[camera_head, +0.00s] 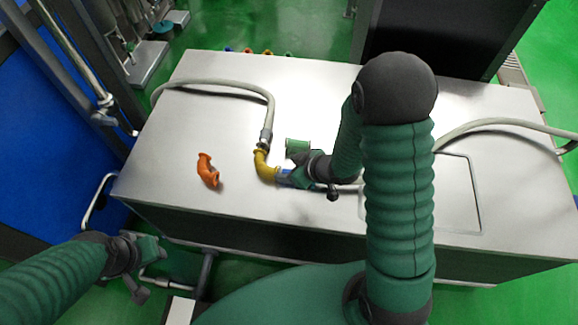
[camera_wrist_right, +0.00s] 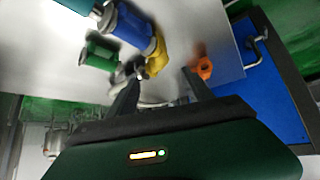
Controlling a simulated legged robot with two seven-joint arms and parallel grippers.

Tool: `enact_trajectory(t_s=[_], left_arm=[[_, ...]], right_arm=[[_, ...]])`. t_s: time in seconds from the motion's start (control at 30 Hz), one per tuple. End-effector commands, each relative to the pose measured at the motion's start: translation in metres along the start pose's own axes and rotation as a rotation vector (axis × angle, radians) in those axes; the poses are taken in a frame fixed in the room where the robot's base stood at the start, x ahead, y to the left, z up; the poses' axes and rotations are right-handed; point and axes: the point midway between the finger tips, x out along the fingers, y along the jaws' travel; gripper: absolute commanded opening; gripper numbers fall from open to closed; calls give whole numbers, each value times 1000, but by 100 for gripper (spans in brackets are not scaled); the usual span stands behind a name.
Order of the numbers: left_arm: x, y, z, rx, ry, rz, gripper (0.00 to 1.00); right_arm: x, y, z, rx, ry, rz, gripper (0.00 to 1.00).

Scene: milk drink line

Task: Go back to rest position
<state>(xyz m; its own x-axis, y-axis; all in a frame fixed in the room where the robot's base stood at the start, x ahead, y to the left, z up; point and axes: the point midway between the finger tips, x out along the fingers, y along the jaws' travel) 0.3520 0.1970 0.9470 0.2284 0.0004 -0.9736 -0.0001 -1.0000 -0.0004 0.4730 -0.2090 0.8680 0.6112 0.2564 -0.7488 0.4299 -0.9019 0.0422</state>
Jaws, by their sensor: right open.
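My right gripper (camera_head: 298,176) is over the metal table, close to the blue fitting (camera_head: 284,178) and the green fitting (camera_head: 297,145). In the right wrist view its two fingers (camera_wrist_right: 162,76) are spread apart with nothing held between them. The blue fitting (camera_wrist_right: 132,28), yellow elbow (camera_wrist_right: 158,57) and green fitting (camera_wrist_right: 100,52) lie beyond the fingertips there. My left gripper (camera_head: 145,262) hangs off the table's front left side, apart from any fitting; its jaw opening is unclear.
The yellow elbow (camera_head: 265,168) joins a grey hose (camera_head: 240,86) to the blue fitting. An orange elbow (camera_head: 208,170) lies alone on the table (camera_head: 160,170). A second hose (camera_head: 490,123) lies at right. A dark cabinet (camera_head: 440,35) stands behind. The table's left part is mostly clear.

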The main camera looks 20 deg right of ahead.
Motion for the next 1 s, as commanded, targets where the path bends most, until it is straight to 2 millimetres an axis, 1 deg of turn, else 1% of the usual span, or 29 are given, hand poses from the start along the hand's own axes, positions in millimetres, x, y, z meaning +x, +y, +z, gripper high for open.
enact_trajectory(t_s=[0.27, 0.33, 0.37, 0.43, 0.47, 0.5, 0.57, 0.6, 0.7, 0.73, 0.8, 0.83, 1.0], left_arm=[[0, 0, 0, 0, 0, 0, 36], [0, 0, 0, 0, 0, 0, 36], [0, 0, 0, 0, 0, 0, 36], [0, 0, 0, 0, 0, 0, 36], [0, 0, 0, 0, 0, 0, 36], [0, 0, 0, 0, 0, 0, 36], [0, 0, 0, 0, 0, 0, 36], [0, 0, 0, 0, 0, 0, 36], [0, 0, 0, 0, 0, 0, 36], [0, 0, 0, 0, 0, 0, 36], [0, 0, 0, 0, 0, 0, 36], [0, 0, 0, 0, 0, 0, 36], [0, 0, 0, 0, 0, 0, 36]], right_arm=[[0, 0, 0, 0, 0, 1, 59], [-3, 3, -2, 4, -15, 19, 59], [-6, 6, -3, 10, -31, 40, 59], [-22, 14, -5, 45, -96, 111, 59], [-31, 15, -4, 70, -135, 145, 59], [-46, 15, -2, 115, -190, 185, 59], [-70, 5, 3, 191, -274, 219, 59], [-85, -6, 8, 246, -327, 225, 59], [-114, -38, 18, 354, -429, 202, 59], [-120, -45, 20, 376, -450, 191, 59], [-128, -57, 23, 410, -484, 173, 59], [-129, -60, 24, 416, -491, 169, 59], [-130, -60, 25, 420, -497, 167, 59]])
